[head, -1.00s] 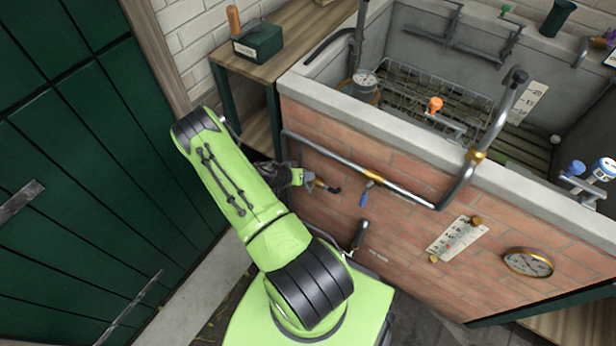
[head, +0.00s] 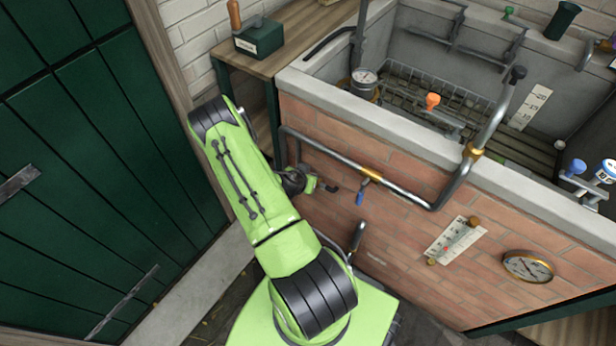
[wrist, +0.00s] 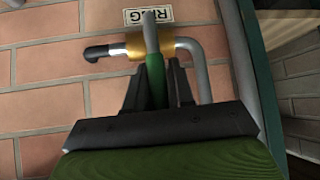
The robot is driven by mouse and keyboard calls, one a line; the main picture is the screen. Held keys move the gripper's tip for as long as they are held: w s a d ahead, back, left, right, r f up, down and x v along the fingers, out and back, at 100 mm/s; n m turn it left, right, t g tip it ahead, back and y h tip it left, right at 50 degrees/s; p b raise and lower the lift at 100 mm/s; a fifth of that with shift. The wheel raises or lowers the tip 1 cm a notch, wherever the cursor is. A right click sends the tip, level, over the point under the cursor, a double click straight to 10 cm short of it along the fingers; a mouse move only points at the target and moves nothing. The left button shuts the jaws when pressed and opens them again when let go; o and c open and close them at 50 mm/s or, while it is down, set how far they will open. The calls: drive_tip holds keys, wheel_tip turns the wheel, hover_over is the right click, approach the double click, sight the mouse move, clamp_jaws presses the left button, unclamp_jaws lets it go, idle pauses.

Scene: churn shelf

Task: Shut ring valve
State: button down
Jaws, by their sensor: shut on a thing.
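The ring valve has a brass body (wrist: 152,47) under a white label reading RING (wrist: 148,16), upside down in the wrist view. A black outlet (wrist: 97,53) points left from the body and a grey pipe (wrist: 200,72) bends away at the right. Its lever has a green grip (wrist: 157,82) and stands across the pipe line in this view. My gripper (wrist: 157,88) is shut on the green grip, one dark finger on each side. In the head view my gripper (head: 295,181) is at the brick wall's left end, partly hidden by my arm; the green grip (head: 311,184) shows beside it.
A blue-handled valve (head: 360,198) hangs on the large grey pipe (head: 400,193) just right of my gripper. A scale plate (head: 455,240) and a round gauge (head: 527,266) sit further right on the brick wall. Dark green doors (head: 80,150) stand at the left.

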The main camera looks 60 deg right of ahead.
drive_tip(key=c, duration=1.1)
unclamp_jaws()
drive_tip(key=shift+s, duration=0.1)
drive_tip(key=p+v, duration=0.7)
drive_tip(key=v, duration=0.8)
drive_tip(key=shift+a+r, duration=0.25)
drive_tip(key=shift+r, duration=0.05)
drive_tip(key=shift+f, duration=0.1)
